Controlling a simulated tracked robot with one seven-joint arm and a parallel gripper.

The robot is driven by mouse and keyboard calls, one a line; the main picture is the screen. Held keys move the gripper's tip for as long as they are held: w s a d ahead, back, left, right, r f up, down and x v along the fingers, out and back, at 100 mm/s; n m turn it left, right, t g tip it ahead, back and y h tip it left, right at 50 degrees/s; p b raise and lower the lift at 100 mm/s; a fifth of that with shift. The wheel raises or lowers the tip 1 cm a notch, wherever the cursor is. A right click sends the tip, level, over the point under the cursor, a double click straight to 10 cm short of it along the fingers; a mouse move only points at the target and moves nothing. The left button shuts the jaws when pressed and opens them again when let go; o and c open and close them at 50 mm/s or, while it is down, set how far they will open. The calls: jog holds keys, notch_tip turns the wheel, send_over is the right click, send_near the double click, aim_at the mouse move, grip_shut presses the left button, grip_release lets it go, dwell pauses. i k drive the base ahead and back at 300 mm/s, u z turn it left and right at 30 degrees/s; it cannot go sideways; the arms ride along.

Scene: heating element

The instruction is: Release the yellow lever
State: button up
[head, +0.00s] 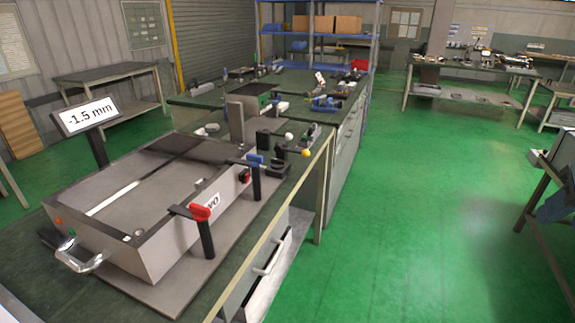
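A small yellow knob (305,152), which looks like the end of the yellow lever, is near the right edge of the workbench, beside dark mechanism parts (277,165). A white knob (289,136) is just behind it. The lever's arm is too small to make out, and I cannot tell whether it is clamped or released. My gripper is not in this view.
A large grey box fixture (150,235) fills the near bench, with a red-topped post (204,230), a blue-topped post (256,180) and a "-1.5 mm" display (88,116). Several tools lie on the bench behind. The green floor (420,210) to the right is clear.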

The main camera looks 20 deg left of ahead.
aim_at(305, 153)
jog(key=u, duration=0.4)
jog(key=k, duration=0.9)
jog(key=u, duration=0.6)
jog(key=k, duration=1.4)
jog(key=z, duration=0.55)
jog(key=i, duration=2.25)
jog(key=u, duration=0.65)
jog(key=k, duration=0.2)
